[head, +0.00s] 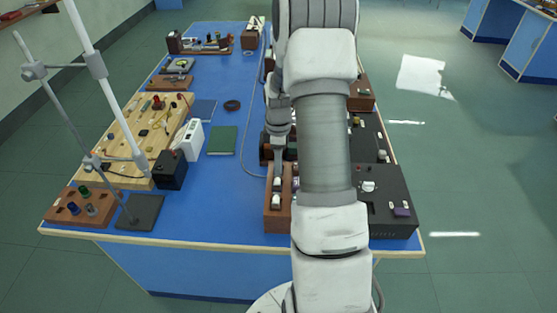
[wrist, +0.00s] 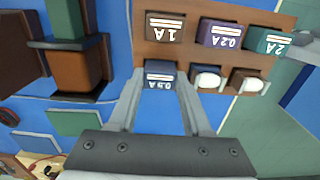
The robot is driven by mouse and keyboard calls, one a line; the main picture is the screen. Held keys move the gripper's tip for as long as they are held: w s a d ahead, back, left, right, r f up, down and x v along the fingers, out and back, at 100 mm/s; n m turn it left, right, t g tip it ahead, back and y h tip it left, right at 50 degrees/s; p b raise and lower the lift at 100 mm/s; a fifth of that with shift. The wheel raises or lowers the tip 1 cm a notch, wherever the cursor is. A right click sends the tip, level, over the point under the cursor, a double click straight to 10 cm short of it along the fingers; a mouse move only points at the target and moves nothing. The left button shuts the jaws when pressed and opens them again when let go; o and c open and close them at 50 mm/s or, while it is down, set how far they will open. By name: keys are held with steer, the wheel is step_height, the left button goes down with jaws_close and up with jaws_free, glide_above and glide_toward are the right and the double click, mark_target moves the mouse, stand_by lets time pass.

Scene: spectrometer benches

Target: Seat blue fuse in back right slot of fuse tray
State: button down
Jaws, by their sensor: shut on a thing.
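The brown fuse tray (wrist: 183,58) fills the upper middle of the wrist view. My gripper (wrist: 163,88) is shut on the blue fuse (wrist: 160,77), marked 0.5 A, at the tray's lower-left corner in that view. I cannot tell whether the fuse is in a slot or just above it. A brown 1 A fuse (wrist: 165,30), a purple 0.2 A fuse (wrist: 221,35) and a green 2 A fuse (wrist: 270,42) sit along the tray's upper row. In the head view, my arm hides much of the tray (head: 276,225) and most of the fuses.
Two white-topped pieces (wrist: 209,82) (wrist: 247,82) stand in the tray's lower row, right of the blue fuse. A black instrument (head: 385,190) stands right of my arm. A green book (head: 223,140) and a white device (head: 188,138) lie left. Blue bench top (head: 225,200) is clear left of the tray.

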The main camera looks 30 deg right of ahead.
steer(key=shift+c, duration=1.3)
jaws_free()
steer(key=shift+r, duration=0.1)
